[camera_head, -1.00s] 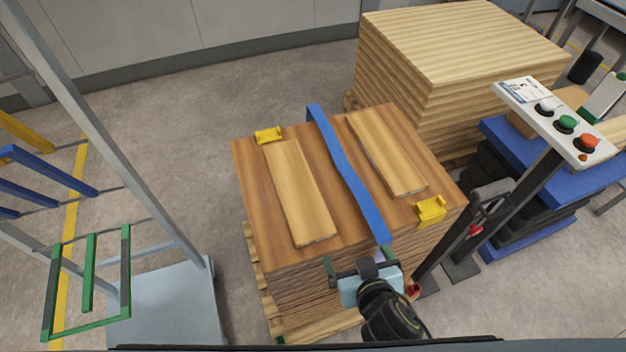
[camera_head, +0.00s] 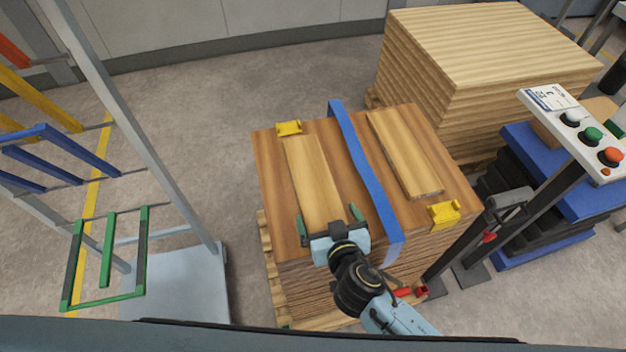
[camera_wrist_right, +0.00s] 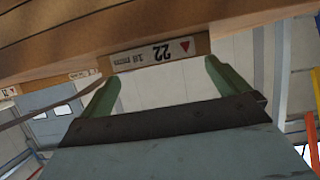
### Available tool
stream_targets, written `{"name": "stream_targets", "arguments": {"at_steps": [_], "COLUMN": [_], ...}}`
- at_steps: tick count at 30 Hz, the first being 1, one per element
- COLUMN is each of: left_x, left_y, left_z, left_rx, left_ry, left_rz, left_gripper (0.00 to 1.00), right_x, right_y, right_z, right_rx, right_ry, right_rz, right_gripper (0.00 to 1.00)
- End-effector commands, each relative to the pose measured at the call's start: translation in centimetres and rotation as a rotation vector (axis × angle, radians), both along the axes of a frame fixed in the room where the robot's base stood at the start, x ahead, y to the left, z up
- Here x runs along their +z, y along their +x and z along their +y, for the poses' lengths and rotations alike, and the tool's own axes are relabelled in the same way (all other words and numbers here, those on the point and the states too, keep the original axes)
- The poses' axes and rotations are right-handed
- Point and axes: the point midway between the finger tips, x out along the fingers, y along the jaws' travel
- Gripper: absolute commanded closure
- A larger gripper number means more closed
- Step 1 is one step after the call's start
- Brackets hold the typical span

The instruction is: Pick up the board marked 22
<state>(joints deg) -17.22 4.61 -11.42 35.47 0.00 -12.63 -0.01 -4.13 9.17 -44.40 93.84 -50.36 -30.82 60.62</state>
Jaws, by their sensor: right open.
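The board marked 22 (camera_head: 315,175) is the left of two light boards lying flat on the brown stack. In the right wrist view its end label (camera_wrist_right: 160,53) reads 22, 18 mm, upside down. My right gripper (camera_head: 328,218) is open at the near end of this board. Its green fingers stand to either side of the board end, and the right wrist view shows the label between them (camera_wrist_right: 160,78). Whether the fingers touch the board cannot be told. My left gripper is not in view.
The second light board (camera_head: 405,155) lies right of a blue strap (camera_head: 361,160). Yellow corner pieces (camera_head: 289,128) sit on the brown stack (camera_head: 268,170). A button panel (camera_head: 575,130) stands right. A rack with coloured frames (camera_head: 105,262) stands left.

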Motion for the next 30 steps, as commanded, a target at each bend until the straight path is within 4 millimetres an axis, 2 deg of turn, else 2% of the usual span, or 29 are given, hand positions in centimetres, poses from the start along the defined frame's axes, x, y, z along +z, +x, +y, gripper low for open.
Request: {"name": "stream_targets", "arguments": {"at_steps": [3,9,18,28,30], "left_x": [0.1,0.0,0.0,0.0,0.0], "left_y": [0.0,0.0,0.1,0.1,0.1], "left_z": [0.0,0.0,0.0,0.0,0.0], "left_rx": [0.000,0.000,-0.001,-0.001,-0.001], "left_ry": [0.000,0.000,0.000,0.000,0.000], "left_rz": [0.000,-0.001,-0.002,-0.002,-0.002], "left_gripper": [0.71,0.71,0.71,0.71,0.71], "right_x": [-0.6,-1.5,-1.7,-1.6,-1.5], "right_y": [1.6,3.3,3.6,3.6,3.6], "right_z": [0.6,1.2,1.3,1.3,1.3], "right_rx": [0.000,0.000,0.000,0.000,0.001], "right_ry": [-0.002,-0.001,0.001,0.000,0.002], "right_rz": [-0.003,0.000,0.001,0.001,-0.001], "right_gripper": [0.00,0.00,0.00,0.43,0.47]}}
